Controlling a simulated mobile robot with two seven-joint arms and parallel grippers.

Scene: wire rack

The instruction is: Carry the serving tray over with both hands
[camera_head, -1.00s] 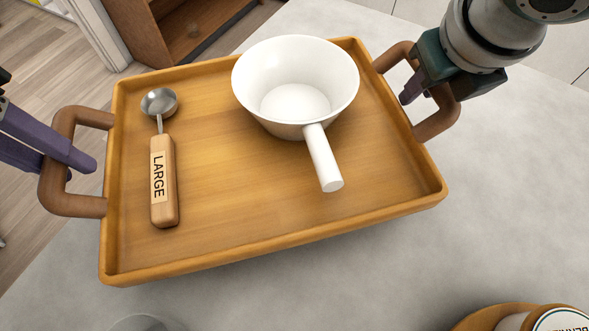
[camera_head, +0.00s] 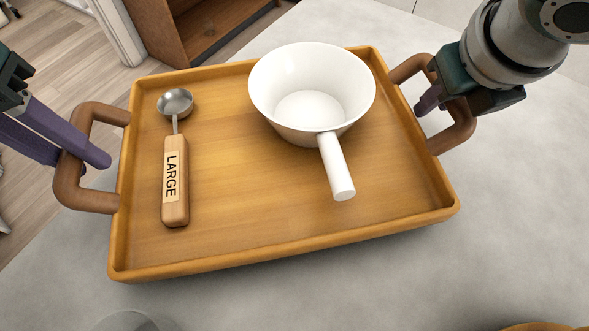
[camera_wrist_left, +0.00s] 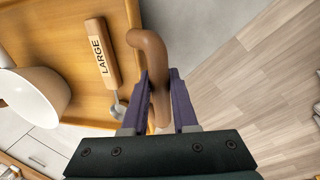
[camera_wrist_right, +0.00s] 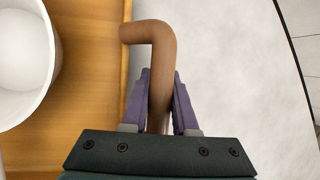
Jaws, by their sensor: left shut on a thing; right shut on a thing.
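The wooden serving tray (camera_head: 250,215) is tilted in the head view, over the grey counter. A white pan (camera_head: 312,95) with a handle and a scoop marked LARGE (camera_head: 175,180) lie in it. My left gripper (camera_head: 85,160) is shut on the brown left handle (camera_head: 88,200), which also shows between its fingers in the left wrist view (camera_wrist_left: 153,60). My right gripper (camera_head: 440,95) is shut on the right handle (camera_head: 458,135), seen between its fingers in the right wrist view (camera_wrist_right: 160,60). The gap under the tray cannot be judged well.
The grey counter (camera_head: 520,210) is clear on the right. A clear round rim (camera_head: 130,322) shows at the bottom left, and a wooden round edge (camera_head: 545,327) at the bottom right. A brown shelf (camera_head: 185,25) stands at the back, past the wooden floor.

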